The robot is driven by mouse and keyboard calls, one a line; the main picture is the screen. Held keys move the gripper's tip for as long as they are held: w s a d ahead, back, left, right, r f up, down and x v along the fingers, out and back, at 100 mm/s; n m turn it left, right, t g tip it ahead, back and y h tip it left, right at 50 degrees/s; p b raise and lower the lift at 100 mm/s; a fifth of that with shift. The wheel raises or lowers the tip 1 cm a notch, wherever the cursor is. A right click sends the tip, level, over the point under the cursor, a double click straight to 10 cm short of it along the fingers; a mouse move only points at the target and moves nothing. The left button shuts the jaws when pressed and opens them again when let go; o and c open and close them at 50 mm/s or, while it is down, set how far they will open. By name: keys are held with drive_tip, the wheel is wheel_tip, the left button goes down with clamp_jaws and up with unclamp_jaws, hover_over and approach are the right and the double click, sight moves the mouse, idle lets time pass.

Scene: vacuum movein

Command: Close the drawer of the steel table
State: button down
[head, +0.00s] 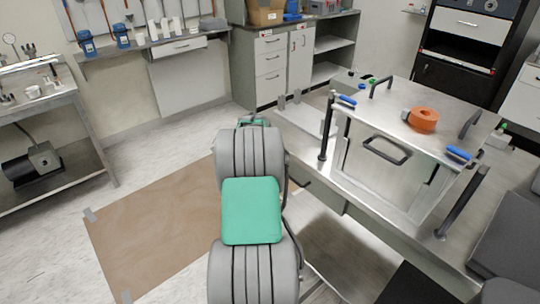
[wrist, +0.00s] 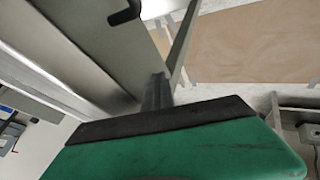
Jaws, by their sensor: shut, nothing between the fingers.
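The steel table (head: 400,240) stands at the right in the head view. Its drawer front (head: 328,196) shows below the top's near edge, beside my arm, with a dark handle. How far the drawer stands out is hard to tell. In the wrist view a grey metal panel (wrist: 85,45), seemingly the drawer front, fills the upper left, with a dark handle (wrist: 126,13) at the top. My gripper (wrist: 158,88) is shut and empty, its fingers close to the panel's lower right end. Whether they touch it I cannot tell. My arm hides the gripper in the head view.
A steel box (head: 385,165) with dark handles and an orange ring (head: 423,119) on its lid stands on the table. A brown floor mat (head: 155,235) lies left of my arm. Benches line the left and back walls.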

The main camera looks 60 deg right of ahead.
drive_tip(key=shift+s+d+r, duration=0.15)
drive_tip(key=shift+d, duration=0.1)
drive_tip(key=shift+a, duration=0.1)
drive_tip(key=w+a+r+n+t+y+p, duration=0.15)
drive_tip(key=a+r, duration=0.35)
drive_tip(key=a, duration=0.6)
drive_tip(key=w+a+r+y+p, duration=0.15)
drive_tip(key=a+r, duration=0.35)
drive_tip(key=a, duration=0.6)
drive_tip(key=w+a+r+n+p, duration=0.15)
drive_tip(key=a+r, duration=0.35)
drive_tip(key=a, duration=0.6)
drive_tip(key=s+a+y+p, duration=0.1)
drive_tip(key=s+a, duration=0.2)
drive_tip(key=a, duration=0.5)
drive_tip(key=s+a+r+n+y+p, duration=0.1)
drive_tip(key=s+a, duration=0.2)
drive_tip(key=a, duration=0.5)
drive_tip(key=s+a+n+y+p, duration=0.1)
drive_tip(key=s+a, duration=0.3)
drive_tip(key=a, duration=0.4)
drive_tip(key=shift+r+g+y+p, duration=0.2)
drive_tip(key=shift+g+y+p, duration=0.15)
drive_tip(key=shift+g+y, duration=0.15)
